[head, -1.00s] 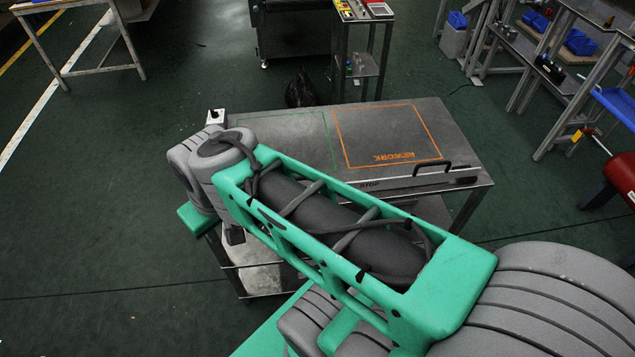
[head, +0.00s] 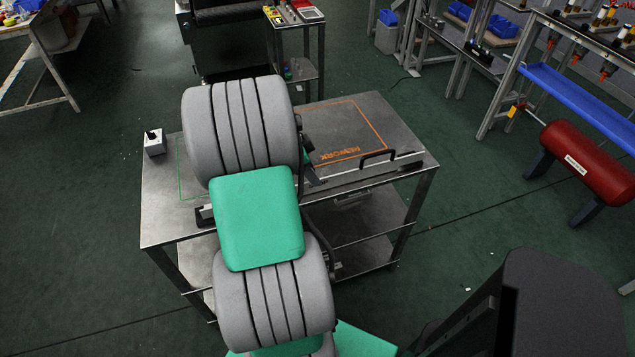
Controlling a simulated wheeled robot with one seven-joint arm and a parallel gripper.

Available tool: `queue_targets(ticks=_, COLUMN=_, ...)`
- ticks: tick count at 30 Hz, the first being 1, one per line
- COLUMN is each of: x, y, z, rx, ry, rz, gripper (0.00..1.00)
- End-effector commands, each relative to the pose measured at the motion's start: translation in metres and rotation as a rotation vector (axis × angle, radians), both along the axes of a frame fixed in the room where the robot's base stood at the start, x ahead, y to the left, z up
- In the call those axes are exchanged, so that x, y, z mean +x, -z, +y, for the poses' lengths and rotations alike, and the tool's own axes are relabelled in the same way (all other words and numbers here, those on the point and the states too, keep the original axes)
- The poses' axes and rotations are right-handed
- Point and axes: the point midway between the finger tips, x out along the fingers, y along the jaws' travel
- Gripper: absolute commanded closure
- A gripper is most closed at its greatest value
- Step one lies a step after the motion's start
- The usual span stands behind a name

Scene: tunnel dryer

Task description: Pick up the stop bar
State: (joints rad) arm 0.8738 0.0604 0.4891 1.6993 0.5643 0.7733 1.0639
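The stop bar (head: 400,164) is a long, thin metal bar along the near side of the steel table (head: 165,215). A black arched handle (head: 378,157) stands on its right part, in the head view. The bar's left part runs behind my grey and green arm and is hidden. A small black piece (head: 204,214) shows left of my arm at the near edge; I cannot tell whether it belongs to the bar. My gripper is mostly or wholly hidden behind my arm over the table. Dark parts just right of the arm may belong to it, but its fingers cannot be made out.
An orange rework outline (head: 372,112) marks the table's right half, which is clear. A small white box with a black knob (head: 153,144) stands at the left corner. A small stand (head: 297,45) is behind. A red cylinder (head: 588,160) and shelving are at the right.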

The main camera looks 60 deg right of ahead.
Motion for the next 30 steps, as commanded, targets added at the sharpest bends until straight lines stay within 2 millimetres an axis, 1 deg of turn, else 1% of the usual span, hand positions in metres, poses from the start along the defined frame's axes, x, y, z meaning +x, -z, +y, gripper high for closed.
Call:
queue_targets(ticks=4, x=-0.012, y=0.023, z=-0.007, rx=0.004, ry=0.002, rz=0.003, gripper=0.69)
queue_targets(ticks=7, x=-0.015, y=0.037, z=-0.011, rx=0.003, ry=-0.002, rz=0.001, gripper=0.69)
queue_targets(ticks=9, x=-0.016, y=0.041, z=-0.013, rx=0.002, ry=-0.004, rz=0.0, gripper=0.69)
queue_targets(ticks=14, x=-0.015, y=0.041, z=-0.013, rx=0.0, ry=-0.004, rz=-0.001, gripper=0.69)
queue_targets(ticks=17, x=-0.015, y=0.041, z=-0.013, rx=0.0, ry=-0.004, rz=-0.001, gripper=0.76)
queue_targets(ticks=26, x=-0.015, y=0.041, z=-0.013, rx=0.001, ry=-0.005, rz=-0.001, gripper=1.0)
queue_targets(ticks=30, x=-0.015, y=0.041, z=-0.013, rx=0.001, ry=-0.005, rz=-0.001, gripper=1.0)
